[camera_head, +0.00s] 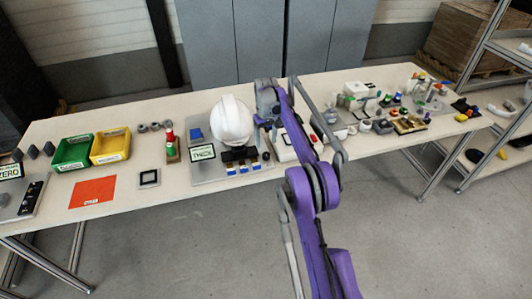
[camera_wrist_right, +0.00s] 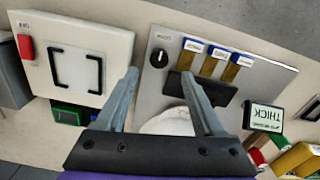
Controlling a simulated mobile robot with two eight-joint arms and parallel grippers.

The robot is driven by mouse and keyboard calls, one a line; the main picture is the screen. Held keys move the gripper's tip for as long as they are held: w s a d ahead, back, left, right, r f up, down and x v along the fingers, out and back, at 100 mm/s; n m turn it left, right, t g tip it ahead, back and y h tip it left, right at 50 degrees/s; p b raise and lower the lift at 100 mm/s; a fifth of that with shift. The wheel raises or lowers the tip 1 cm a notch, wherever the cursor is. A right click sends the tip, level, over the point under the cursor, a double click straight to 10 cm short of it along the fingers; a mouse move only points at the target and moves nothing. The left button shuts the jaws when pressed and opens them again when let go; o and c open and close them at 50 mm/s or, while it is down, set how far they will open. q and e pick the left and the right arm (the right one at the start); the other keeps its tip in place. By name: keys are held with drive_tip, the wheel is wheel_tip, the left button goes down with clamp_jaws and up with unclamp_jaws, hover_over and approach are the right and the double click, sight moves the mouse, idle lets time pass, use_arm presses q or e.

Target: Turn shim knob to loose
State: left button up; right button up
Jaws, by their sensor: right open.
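The shim knob (camera_wrist_right: 158,58) is a small round black dial with a pale mark, on a grey panel (camera_wrist_right: 150,100) under a small label I cannot read. My right gripper (camera_wrist_right: 160,73) is open and empty. In the right wrist view the knob shows just beyond the gap between its fingertips; I see no contact. A display (camera_wrist_right: 265,116) on the panel reads THICK; it also shows in the head view (camera_head: 203,152). In the head view my right gripper (camera_head: 267,117) is over the panel's right side, beside the white helmet shell (camera_head: 232,120). My left gripper is not in view.
Three blue-topped tabs (camera_wrist_right: 216,52) stand beside the knob. A white box (camera_wrist_right: 84,62) with a red button lies to its left. Green (camera_head: 72,152) and yellow (camera_head: 110,146) bins and an orange mat (camera_head: 92,192) lie left. Crowded small parts fill the table's right side.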

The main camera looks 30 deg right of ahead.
sight(266, 154)
wheel_tip(266, 154, down, 7)
idle(0.3)
clamp_jaws()
idle(0.3)
